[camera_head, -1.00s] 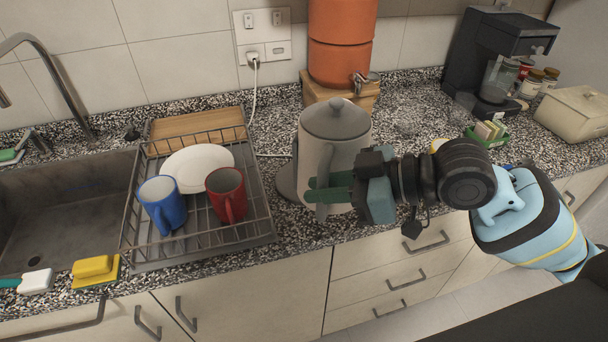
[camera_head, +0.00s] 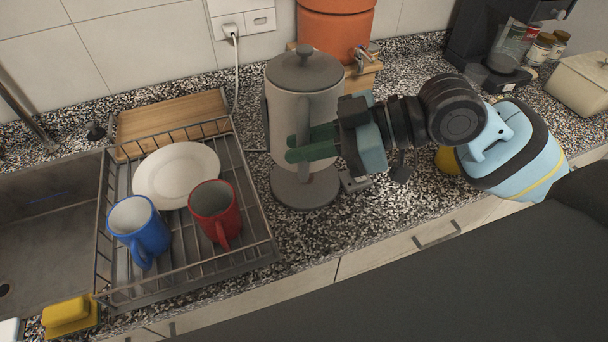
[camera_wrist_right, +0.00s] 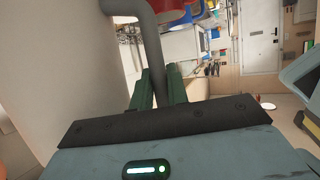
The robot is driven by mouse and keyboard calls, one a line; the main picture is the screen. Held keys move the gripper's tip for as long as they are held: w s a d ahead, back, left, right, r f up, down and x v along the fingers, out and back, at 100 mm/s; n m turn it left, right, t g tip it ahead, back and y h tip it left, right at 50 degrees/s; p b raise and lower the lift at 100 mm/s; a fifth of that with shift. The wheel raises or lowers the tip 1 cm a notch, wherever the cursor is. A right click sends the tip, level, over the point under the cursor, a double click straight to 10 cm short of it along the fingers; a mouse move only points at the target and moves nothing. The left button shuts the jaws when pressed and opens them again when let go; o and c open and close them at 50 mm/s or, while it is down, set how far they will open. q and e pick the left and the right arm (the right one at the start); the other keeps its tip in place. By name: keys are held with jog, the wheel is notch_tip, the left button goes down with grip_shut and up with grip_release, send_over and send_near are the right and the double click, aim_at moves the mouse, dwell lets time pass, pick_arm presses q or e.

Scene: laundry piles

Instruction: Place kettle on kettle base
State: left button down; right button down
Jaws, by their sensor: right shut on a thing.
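I cannot tell whether the kettle's bottom touches the base. My right gripper (camera_head: 312,147) comes in from the right and is shut on the kettle's handle. In the right wrist view the green fingers (camera_wrist_right: 160,88) close around the grey handle (camera_wrist_right: 153,45), beside the kettle's pale body (camera_wrist_right: 65,75). My left gripper is not in view.
A wire dish rack (camera_head: 258,215) with a white plate (camera_head: 177,173), blue mug (camera_head: 139,232) and red mug (camera_head: 215,213) stands close left. An orange dispenser (camera_head: 336,28) on a wooden stand is behind. A white cord (camera_head: 236,80) runs from the wall socket.

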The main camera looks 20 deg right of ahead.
aim_at(305, 171)
notch_tip(305, 171, down, 4)
jog(key=shift+w+f, duration=0.1)
jog(key=shift+f, duration=0.85)
notch_tip(305, 171, down, 3)
jog(key=shift+f+b, duration=0.15)
jog(key=shift+b, duration=0.2)
jog(key=shift+f, duration=0.1)
jog(key=c, duration=1.4)
grip_release()
jog(key=shift+f, duration=0.1)
jog(key=shift+o, duration=0.2)
